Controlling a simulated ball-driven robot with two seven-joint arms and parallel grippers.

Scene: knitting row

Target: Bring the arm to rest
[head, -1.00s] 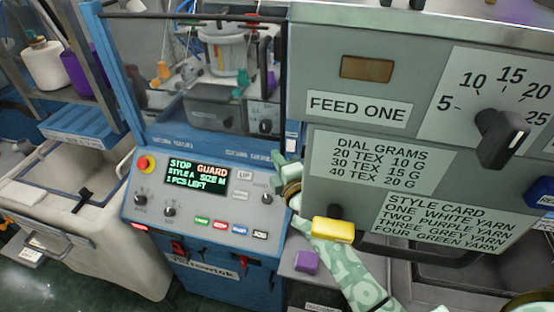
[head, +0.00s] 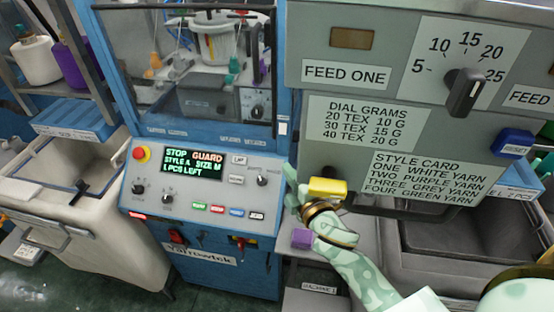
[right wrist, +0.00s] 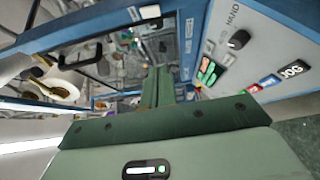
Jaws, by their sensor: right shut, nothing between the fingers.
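My right arm (head: 352,265) comes in from the lower right in the head view, pale green with a dark and gold band at the wrist. My right gripper (head: 291,180) is at its upper end, in front of the right edge of the blue machine's control panel (head: 205,190). The right wrist view shows its green fingers (right wrist: 157,88) shut together with nothing between them. They point toward the machine's window side, with the panel's buttons to the right. My left gripper is not in view.
A grey cabinet (head: 350,160) with a dial knob (head: 464,92) stands close to the right arm. A yellow block (head: 327,187) and a purple block (head: 301,238) are beside the wrist. Grey bins stand at left (head: 45,205) and right (head: 455,248).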

